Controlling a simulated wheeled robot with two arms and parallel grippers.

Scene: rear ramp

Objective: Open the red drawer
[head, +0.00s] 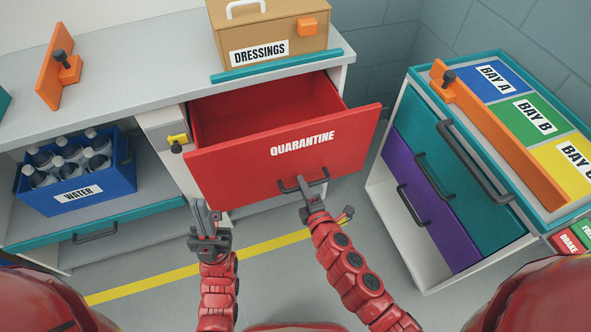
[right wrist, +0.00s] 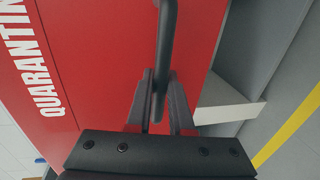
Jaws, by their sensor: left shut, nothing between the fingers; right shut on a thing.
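The red drawer (head: 235,162), labelled QUARANTINE, stands pulled out from the grey counter, and its empty-looking inside shows from above. Its dark bar handle (head: 289,189) is on the lower part of the front. My right gripper (head: 304,184) is shut on this handle. In the right wrist view the handle (right wrist: 167,40) runs down between the fingers of the right gripper (right wrist: 160,108), close to the red front (right wrist: 100,60). My left gripper (head: 203,208) is shut and empty, in front of the drawer's lower left corner.
A yellow latch (head: 178,139) sits left of the drawer. A blue WATER crate (head: 112,188) with bottles is on the shelf at left. A DRESSINGS box (head: 290,28) stands on the counter. A cart (head: 395,95) with teal and purple drawers (head: 415,195) stands at right.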

